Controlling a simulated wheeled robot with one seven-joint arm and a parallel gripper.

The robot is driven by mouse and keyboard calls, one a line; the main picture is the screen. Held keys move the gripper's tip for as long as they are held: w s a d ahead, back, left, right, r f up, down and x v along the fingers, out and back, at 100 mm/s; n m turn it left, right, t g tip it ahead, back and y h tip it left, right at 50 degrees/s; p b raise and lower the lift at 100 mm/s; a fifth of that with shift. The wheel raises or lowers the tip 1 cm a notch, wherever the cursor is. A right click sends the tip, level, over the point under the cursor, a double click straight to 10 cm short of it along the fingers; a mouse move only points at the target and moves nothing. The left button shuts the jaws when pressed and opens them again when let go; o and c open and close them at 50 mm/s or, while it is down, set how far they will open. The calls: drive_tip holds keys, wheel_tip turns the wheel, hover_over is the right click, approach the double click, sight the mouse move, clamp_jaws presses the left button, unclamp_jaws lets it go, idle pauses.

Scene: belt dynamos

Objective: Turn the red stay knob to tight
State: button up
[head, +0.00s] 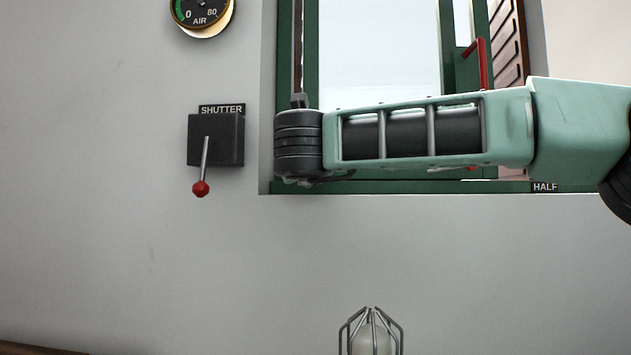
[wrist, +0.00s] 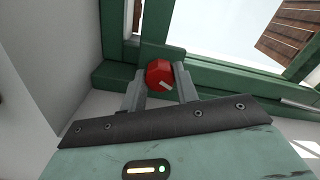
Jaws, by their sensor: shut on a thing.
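The red stay knob (wrist: 159,74) shows in the wrist view, at the lower corner of the green window frame. A pale mark runs across its lower right part. My gripper (wrist: 160,84) is shut on the knob, with one finger on each side of it. In the head view my arm covers the knob and the gripper's fingertips.
The green window frame (head: 310,50) stands behind my arm, with a red handle (head: 482,64) and a brown shutter (head: 508,42) at its right. A label reading HALF (head: 545,187) is below it. A SHUTTER box (head: 222,150) with a red-tipped lever is left. A caged lamp (head: 371,338) is below.

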drive_tip(key=shift+m+b, duration=0.4)
drive_tip(key=shift+m, duration=0.1)
drive_tip(key=o, duration=1)
drive_tip(key=s, duration=0.5)
drive_tip(key=s+b, duration=0.1)
drive_tip(key=s, duration=0.5)
drive_tip(key=s+b, duration=0.1)
drive_tip(key=s, duration=0.5)
drive_tip(key=shift+s+a, duration=0.2)
drive_tip(key=shift+a, duration=0.1)
